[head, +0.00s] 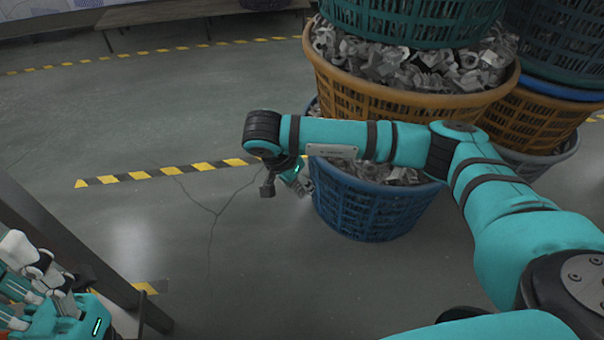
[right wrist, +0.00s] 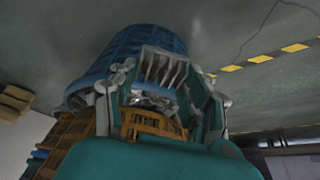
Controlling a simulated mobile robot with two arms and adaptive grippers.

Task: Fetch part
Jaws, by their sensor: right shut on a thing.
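My right gripper (head: 287,184) hangs at the end of the teal arm in the head view, just left of the blue basket (head: 365,212). In the right wrist view its two fingers (right wrist: 164,92) stand on either side of a grey finned metal part (right wrist: 163,68), and it is shut on this part. The blue basket (right wrist: 130,50) shows behind the part. Similar grey parts (head: 375,170) fill the blue basket. My left gripper (head: 45,285) is at the bottom left of the head view, partly cut off; its jaw opening is unclear.
An orange basket (head: 345,97) full of grey parts sits on the blue one, with a green basket (head: 390,25) above. More stacked baskets (head: 535,118) stand at the right. A dark metal post (head: 85,265) stands near my left gripper. Open floor (head: 110,225) lies left of the stack.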

